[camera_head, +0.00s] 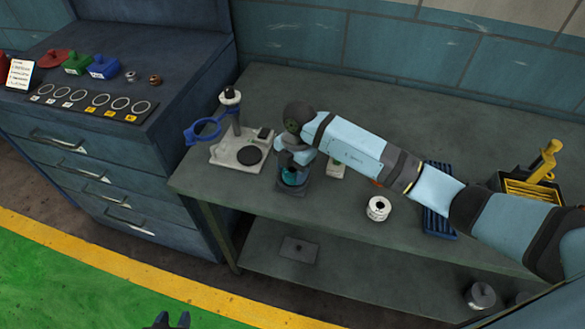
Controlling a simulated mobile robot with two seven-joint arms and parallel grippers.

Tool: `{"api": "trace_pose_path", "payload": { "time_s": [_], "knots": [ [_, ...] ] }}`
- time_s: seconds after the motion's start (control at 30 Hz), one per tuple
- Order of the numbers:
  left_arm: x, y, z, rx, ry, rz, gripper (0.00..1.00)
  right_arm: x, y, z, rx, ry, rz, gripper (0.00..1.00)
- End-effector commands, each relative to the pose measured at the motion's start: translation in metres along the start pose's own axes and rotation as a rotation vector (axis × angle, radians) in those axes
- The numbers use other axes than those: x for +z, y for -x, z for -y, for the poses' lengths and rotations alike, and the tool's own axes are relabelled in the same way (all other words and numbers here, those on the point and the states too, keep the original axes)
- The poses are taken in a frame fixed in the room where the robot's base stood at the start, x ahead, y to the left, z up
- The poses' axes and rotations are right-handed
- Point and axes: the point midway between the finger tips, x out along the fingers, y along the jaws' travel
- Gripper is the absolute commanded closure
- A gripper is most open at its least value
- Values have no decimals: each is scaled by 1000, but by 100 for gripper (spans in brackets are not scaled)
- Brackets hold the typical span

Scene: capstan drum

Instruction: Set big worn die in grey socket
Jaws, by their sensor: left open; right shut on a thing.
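My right gripper (291,172) points down at the bench top, beside the white stand. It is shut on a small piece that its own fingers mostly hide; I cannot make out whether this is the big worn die. Directly below is a dark grey square block (291,188) with a teal round part at its top. It may be the grey socket, but the gripper covers much of it. I cannot tell whether the held piece touches it. My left gripper (172,321) is open and empty at the bottom edge, over the floor, far from the bench.
A white stand (228,153) with a blue ring handle is left of the block. A white spool (378,208), blue tray (439,222) and yellow-handled tool (544,165) are to the right. A ring board (92,101) lies on the drawer cabinet. The bench's front edge is close.

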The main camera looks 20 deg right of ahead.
Motion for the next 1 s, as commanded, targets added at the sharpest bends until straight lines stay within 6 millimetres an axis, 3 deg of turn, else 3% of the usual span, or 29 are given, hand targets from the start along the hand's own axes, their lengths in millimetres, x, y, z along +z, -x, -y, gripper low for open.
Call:
{"api": "trace_pose_path", "payload": {
  "time_s": [0.63,0.67,0.73,0.77,1.0],
  "knots": [
    [2,-2,0,0,0,-3,57,2,-12,0,-1,0,0,90],
    [2,-2,0,0,0,-3,57,2,-13,1,-3,-1,0,41],
    [2,-2,0,0,0,-3,57,2,-14,1,-4,-1,-1,25],
    [2,-2,0,0,0,-3,57,2,-14,1,-5,-1,-1,20],
    [2,-2,0,0,0,-3,57,1,-16,3,-11,-2,-2,20]
  ]
}}
